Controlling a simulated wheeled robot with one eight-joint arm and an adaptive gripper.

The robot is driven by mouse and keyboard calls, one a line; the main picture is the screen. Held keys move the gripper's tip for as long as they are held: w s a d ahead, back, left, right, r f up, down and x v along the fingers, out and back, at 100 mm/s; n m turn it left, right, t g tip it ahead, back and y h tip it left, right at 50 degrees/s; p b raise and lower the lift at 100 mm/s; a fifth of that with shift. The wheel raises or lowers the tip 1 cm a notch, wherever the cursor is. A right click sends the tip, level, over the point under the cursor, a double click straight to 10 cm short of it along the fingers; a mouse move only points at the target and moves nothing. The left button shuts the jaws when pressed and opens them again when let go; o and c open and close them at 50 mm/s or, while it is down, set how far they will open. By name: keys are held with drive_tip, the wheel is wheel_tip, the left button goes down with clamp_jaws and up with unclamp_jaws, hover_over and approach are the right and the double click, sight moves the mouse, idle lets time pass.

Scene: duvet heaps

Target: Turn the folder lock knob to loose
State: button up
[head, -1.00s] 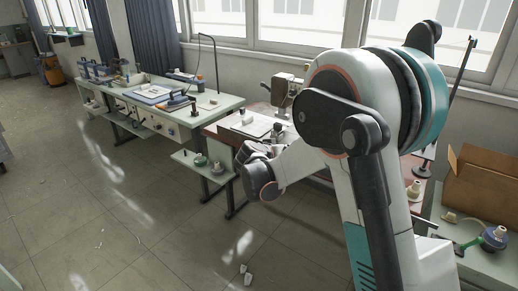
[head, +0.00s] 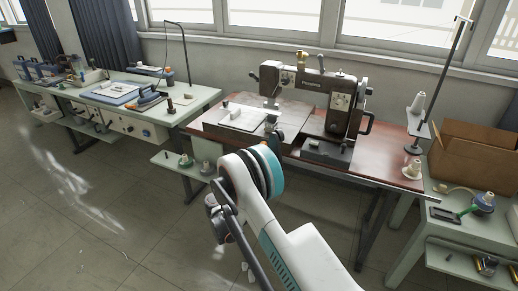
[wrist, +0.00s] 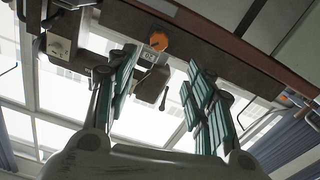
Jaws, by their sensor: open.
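An orange knob (wrist: 158,41) shows between my finger pads in the wrist view, with a small light label plate beside it. I take it to be the folder lock knob; the label is too small to read and its setting cannot be told. My gripper (wrist: 162,62) is open and empty, its teal pads on either side of the knob in the picture. No contact with the knob shows. In the head view the sewing machine (head: 345,112) stands on its brown table (head: 385,170); I cannot make out the knob there, and my arm hides part of the table front.
A thread stand (head: 440,85) and a cone rise at the table's right end. A cardboard box (head: 480,150) sits on a side bench at right. A pale green bench (head: 205,98) with tools stands at left. The floor at left is mostly clear.

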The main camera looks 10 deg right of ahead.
drive_tip(key=b+x, duration=0.4)
drive_tip(key=x, duration=0.9)
drive_tip(key=shift+w+d, duration=0.2)
drive_tip(key=c, duration=1.1)
